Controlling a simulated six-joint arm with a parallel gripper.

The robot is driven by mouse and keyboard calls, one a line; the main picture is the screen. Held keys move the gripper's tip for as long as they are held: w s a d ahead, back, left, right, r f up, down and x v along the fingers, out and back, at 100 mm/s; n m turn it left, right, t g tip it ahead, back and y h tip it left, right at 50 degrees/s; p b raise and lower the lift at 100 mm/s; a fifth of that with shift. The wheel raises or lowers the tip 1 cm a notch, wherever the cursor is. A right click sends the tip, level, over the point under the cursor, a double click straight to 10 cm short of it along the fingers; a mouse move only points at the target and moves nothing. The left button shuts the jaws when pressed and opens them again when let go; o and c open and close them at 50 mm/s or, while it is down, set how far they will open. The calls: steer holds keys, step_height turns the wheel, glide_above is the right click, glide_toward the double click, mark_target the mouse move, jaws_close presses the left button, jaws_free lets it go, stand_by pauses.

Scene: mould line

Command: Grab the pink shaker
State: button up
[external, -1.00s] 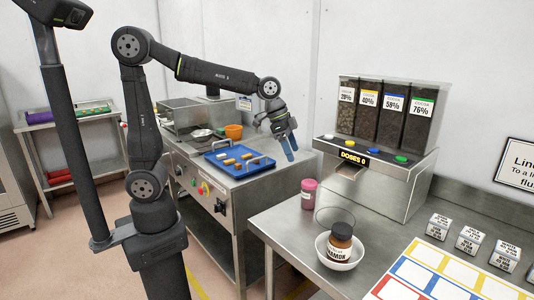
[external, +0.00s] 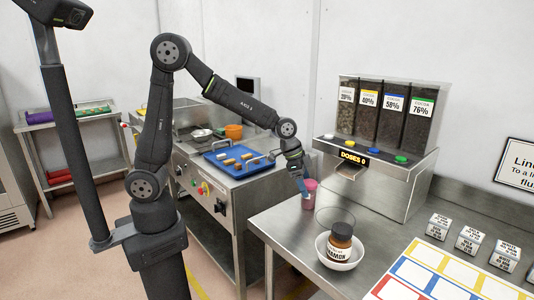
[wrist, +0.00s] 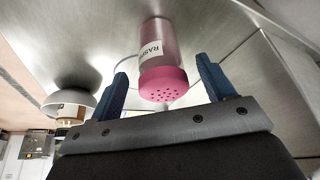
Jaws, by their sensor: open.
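The pink shaker (external: 310,197) stands upright on the steel counter, near its left end in the external view. In the wrist view the shaker (wrist: 163,75) shows its perforated pink lid and part of a white label. My gripper (external: 303,186) is at the shaker in the external view, with a blue finger in front of it. In the wrist view my gripper (wrist: 163,80) is open, with one blue finger on each side of the shaker's lid. I see gaps between the fingers and the shaker, so it is not held.
A white bowl (external: 325,257) with a brown labelled jar (external: 341,236) stands nearby on the counter. A dispenser (external: 385,180) with several cocoa bins stands behind. A blue tray (external: 262,167) of moulded pieces lies on the machine to the left. Small labelled boxes (external: 471,240) and a coloured card sit at right.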

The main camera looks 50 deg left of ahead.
mark_target(309, 192)
steer(key=shift+x, duration=1.85)
steer(key=shift+c, duration=0.4)
steer(key=c, duration=1)
steer(key=shift+c, duration=0.2)
